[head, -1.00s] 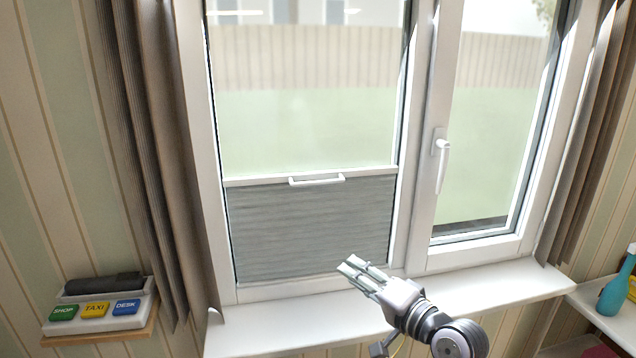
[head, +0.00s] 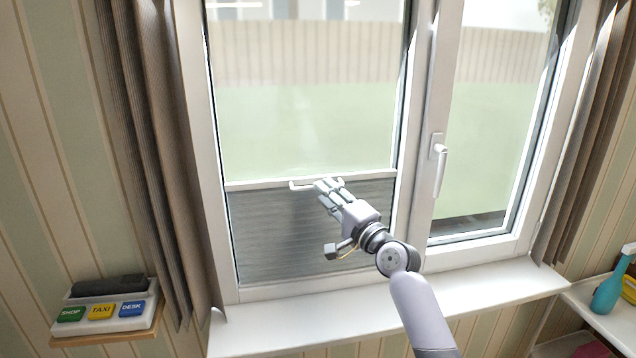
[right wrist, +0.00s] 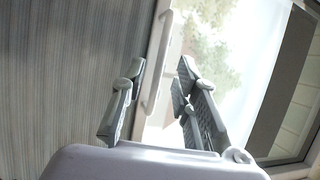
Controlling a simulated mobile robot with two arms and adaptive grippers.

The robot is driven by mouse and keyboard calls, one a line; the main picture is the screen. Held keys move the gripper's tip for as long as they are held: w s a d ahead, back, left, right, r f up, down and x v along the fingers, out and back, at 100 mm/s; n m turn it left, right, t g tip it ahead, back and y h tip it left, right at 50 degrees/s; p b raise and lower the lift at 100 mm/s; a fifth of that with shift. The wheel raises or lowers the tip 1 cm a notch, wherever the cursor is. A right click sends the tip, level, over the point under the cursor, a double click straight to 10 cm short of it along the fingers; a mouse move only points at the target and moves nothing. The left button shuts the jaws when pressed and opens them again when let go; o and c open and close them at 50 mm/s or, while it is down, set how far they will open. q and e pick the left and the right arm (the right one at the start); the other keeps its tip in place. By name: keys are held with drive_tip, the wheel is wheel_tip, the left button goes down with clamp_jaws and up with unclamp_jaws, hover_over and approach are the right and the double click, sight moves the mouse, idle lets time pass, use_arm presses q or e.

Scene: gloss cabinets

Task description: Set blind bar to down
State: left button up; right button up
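The blind bar (head: 260,184) is a white rail across the left window pane, with a white handle (head: 299,186) at its middle. Grey pleated blind fabric (head: 270,235) hangs below the rail, and clear glass shows above it. My right gripper (head: 329,184) is at the right part of the handle and hides some of it. In the right wrist view, my right gripper (right wrist: 162,68) has its fingers apart, with the white handle (right wrist: 154,75) showing in the gap between them. I cannot tell whether a finger touches it. My left gripper is not in view.
A white sill (head: 300,318) runs below the window. The right sash has a white window handle (head: 440,168). Curtains hang on both sides. A small shelf at left holds a box with coloured buttons (head: 101,312). A teal spray bottle (head: 608,290) stands far right.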

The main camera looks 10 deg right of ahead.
drive_tip(key=shift+x, duration=2)
clamp_jaws()
